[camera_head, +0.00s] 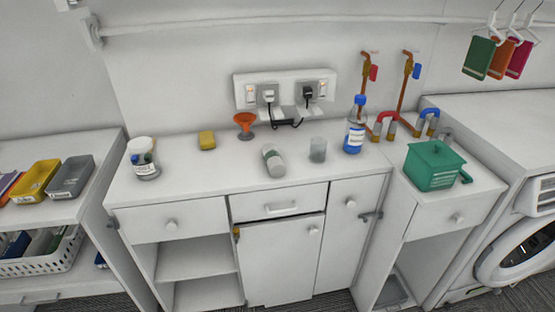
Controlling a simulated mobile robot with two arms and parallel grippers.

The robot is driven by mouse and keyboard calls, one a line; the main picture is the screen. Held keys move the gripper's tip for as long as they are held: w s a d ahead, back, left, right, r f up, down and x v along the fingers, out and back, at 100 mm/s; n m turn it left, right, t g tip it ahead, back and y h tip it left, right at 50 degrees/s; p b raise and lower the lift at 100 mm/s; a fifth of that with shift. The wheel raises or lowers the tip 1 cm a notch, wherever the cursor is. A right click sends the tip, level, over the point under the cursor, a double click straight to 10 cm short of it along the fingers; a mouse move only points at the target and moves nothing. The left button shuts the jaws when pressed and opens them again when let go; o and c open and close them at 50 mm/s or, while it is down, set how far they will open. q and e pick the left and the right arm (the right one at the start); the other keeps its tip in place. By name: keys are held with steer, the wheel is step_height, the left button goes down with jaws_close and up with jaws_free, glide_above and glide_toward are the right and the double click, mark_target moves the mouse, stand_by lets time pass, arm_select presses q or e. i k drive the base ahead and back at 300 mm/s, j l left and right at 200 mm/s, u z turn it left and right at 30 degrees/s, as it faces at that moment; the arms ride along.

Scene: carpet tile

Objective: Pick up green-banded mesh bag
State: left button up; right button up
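Three flat pieces hang from white hangers at the top right: a green one (479,57), an orange one (501,59) and a magenta one (519,58). The green piece hangs leftmost and may be the green-banded mesh bag. I cannot make out mesh or a band at this size. Neither of my grippers is in view.
The white counter (215,178) bears a lidded jar (144,160), yellow sponge (207,140), orange funnel (245,122), tipped pale container (273,160), clear cup (318,150) and blue-capped bottle (355,130). A green box (433,168) stands right, near a washing machine (518,250).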

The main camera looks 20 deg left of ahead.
mark_target(273, 161)
steer(key=j+z, duration=0.25)
steer(key=j, duration=0.2)
steer(key=k+j+z, duration=0.2)
steer(key=j, duration=0.25)
steer(key=j+z, duration=0.25)
steer(key=j, duration=0.2)
steer(key=k+j+z, duration=0.1)
steer(key=j+z, duration=0.15)
steer(key=j, duration=0.2)
steer(key=k+j+z, duration=0.2)
steer(key=j, duration=0.15)
